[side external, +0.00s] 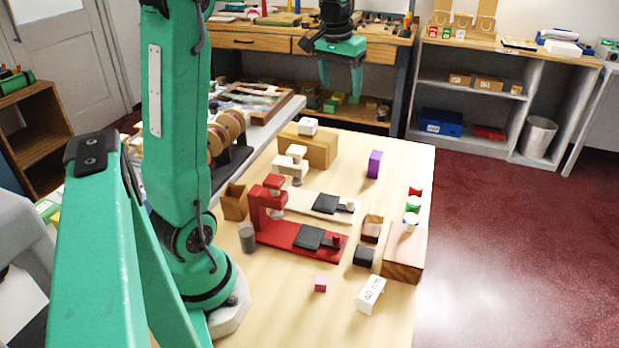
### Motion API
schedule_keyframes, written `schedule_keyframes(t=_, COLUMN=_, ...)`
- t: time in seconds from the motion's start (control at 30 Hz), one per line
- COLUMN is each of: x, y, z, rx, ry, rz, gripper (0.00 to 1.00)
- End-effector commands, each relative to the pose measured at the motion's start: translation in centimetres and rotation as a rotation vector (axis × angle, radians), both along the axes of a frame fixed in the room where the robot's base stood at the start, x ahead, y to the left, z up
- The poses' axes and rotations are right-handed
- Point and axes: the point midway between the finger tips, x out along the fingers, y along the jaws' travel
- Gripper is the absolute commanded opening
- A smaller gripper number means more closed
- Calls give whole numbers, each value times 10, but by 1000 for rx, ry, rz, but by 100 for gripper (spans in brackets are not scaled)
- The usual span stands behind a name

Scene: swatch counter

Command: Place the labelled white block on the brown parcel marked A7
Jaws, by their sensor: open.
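A white block with dark lettering (371,294) lies on the table near its front right; the lettering is too small to read surely. A tan-brown box (321,152) stands at the back of the table with a smaller white block (308,126) on top. A darker brown wooden block (404,254) stands at the right edge. I cannot read an A7 mark on either brown thing, so I cannot tell which is the parcel. My gripper (341,88) is open and empty, high up at the top of the view, far from the lettered white block.
Red (301,238) and white (322,205) stands with dark pads fill the table's middle. A purple block (374,164), pink cube (320,284), black cube (364,256) and grey cylinder (247,237) stand around them. Small coloured pieces line the right edge. The front right corner is fairly clear.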

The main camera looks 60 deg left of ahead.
Motion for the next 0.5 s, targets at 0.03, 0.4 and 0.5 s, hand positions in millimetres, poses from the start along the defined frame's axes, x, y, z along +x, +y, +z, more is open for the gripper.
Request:
schedule_keyframes(t=0.03, x=-6, y=-16, z=4, rx=7, ry=-13, rz=-25, gripper=67)
schedule_keyframes(t=0.4, x=-61, y=-105, z=8, rx=45, ry=-111, rz=-191, gripper=67)
schedule_keyframes(t=0.5, x=-78, y=-126, z=4, rx=52, ry=-138, rz=-236, gripper=67)
